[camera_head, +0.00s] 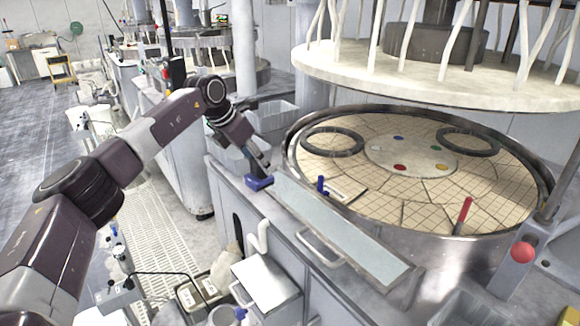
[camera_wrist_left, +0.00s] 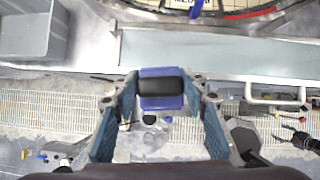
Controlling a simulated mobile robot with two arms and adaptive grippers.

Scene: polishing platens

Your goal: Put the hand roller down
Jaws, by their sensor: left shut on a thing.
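The hand roller (camera_head: 259,183) is blue, with a black cylinder that shows in the left wrist view (camera_wrist_left: 160,87). My left gripper (camera_head: 264,166) is shut on it. In the left wrist view the roller sits between the two blue-padded fingers of my left gripper (camera_wrist_left: 162,82). In the head view it appears at the left end of the long pale strip (camera_head: 340,225) on the machine's front ledge. I cannot tell whether it touches the ledge. My right gripper is not in view.
The round polishing platen (camera_head: 420,216) lies behind the strip. A blue-handled tool (camera_head: 322,187) and a red-handled tool (camera_head: 464,214) stand at its near edge. A grey bin (camera_wrist_left: 28,28) is at the upper left in the left wrist view. The pale strip looks clear.

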